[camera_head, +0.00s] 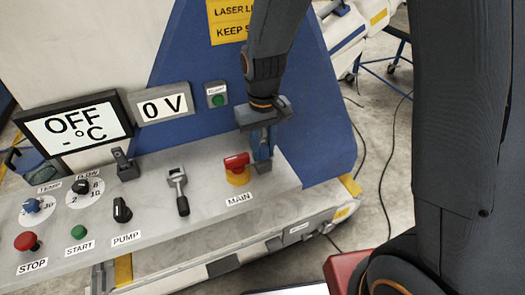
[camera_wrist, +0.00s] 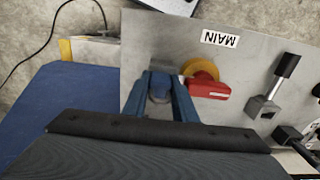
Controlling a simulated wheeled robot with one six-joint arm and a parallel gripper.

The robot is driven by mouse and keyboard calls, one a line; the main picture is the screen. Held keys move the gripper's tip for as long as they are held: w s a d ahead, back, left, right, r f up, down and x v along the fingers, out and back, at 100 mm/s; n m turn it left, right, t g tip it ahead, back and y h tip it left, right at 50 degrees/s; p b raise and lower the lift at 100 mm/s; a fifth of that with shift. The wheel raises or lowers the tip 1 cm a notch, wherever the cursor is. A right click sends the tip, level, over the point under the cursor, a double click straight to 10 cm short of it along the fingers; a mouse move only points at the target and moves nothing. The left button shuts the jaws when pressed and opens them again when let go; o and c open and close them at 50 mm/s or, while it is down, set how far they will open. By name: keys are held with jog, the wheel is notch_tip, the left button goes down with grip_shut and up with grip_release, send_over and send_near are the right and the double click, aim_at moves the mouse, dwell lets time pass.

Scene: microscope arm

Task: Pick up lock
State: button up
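My gripper (camera_head: 263,148) points down at the right end of the control panel, just right of the red MAIN switch (camera_head: 237,163). In the wrist view its two blue fingers (camera_wrist: 161,82) stand on both sides of a small grey-blue thing (camera_wrist: 160,92), which seems to be the lock. It sits low between the fingertips, near the panel surface, and the fingers hide most of it. I cannot tell whether the fingers touch it. In the wrist view the red switch handle (camera_wrist: 208,88) on its yellow ring is close beside the right finger.
The grey panel (camera_head: 208,205) also carries a black lever (camera_head: 124,166), a metal-handled switch (camera_head: 179,190), the PUMP knob (camera_head: 121,210), and the START (camera_head: 78,232) and STOP (camera_head: 27,241) buttons. A blue slanted wall (camera_head: 320,130) stands right behind my gripper.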

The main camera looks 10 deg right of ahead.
grip_shut()
jog(key=shift+r, duration=0.15)
